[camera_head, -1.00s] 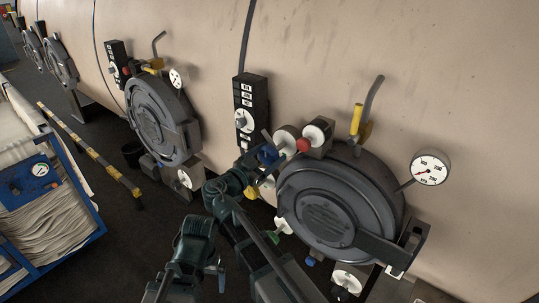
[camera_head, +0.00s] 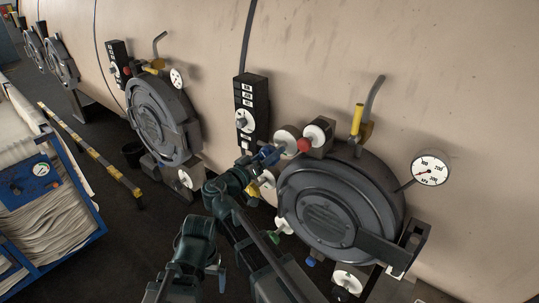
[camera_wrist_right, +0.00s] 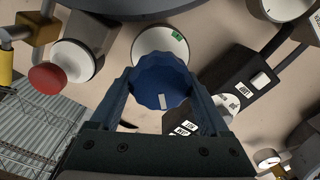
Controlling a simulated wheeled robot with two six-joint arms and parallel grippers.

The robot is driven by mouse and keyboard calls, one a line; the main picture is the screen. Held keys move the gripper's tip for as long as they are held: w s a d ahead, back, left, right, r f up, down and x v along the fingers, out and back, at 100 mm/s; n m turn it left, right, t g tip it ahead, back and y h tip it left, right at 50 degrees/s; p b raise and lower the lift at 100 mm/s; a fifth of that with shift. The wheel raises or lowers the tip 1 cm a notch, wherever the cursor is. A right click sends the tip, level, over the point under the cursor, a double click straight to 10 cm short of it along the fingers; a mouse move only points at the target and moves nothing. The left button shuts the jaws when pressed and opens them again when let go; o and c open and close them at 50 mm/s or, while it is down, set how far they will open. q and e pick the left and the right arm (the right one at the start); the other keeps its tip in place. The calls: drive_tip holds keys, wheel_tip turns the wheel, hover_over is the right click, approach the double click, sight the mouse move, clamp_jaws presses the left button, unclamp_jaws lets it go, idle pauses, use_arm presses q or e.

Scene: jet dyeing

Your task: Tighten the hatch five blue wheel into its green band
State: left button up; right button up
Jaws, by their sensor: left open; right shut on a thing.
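The blue wheel (camera_head: 268,155) is at the upper left of the nearest grey round hatch (camera_head: 325,205), in front of a white round dial (camera_head: 287,138). My right gripper (camera_head: 262,159) is shut on it. In the right wrist view the scalloped blue wheel (camera_wrist_right: 160,80) sits between the two fingers of my right gripper (camera_wrist_right: 162,98), with a pale mark at its lower edge. Behind it the white dial (camera_wrist_right: 155,38) shows a green band (camera_wrist_right: 177,36) at its upper right. My left gripper (camera_head: 215,272) is open, low in front of the machine, apart from the wheel.
A red knob (camera_head: 304,145), a yellow-handled valve (camera_head: 357,120) and a pressure gauge (camera_head: 430,168) surround the hatch. A black control box (camera_head: 251,108) is left of the wheel. A blue cart (camera_head: 45,195) with cloth stands at the left.

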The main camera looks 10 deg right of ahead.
drive_tip(key=n, duration=0.7)
drive_tip(key=shift+f, duration=0.1)
drive_tip(key=n, duration=0.6)
drive_tip(key=shift+f+n, duration=0.15)
drive_tip(key=shift+n, duration=0.25)
drive_tip(key=n, duration=0.6)
drive_tip(key=shift+f+b, duration=0.1)
drive_tip(key=shift+b, duration=0.25)
drive_tip(key=n, duration=0.6)
drive_tip(key=shift+s+f+n, duration=0.1)
drive_tip(key=shift+n, duration=0.2)
drive_tip(key=o, duration=1.2)
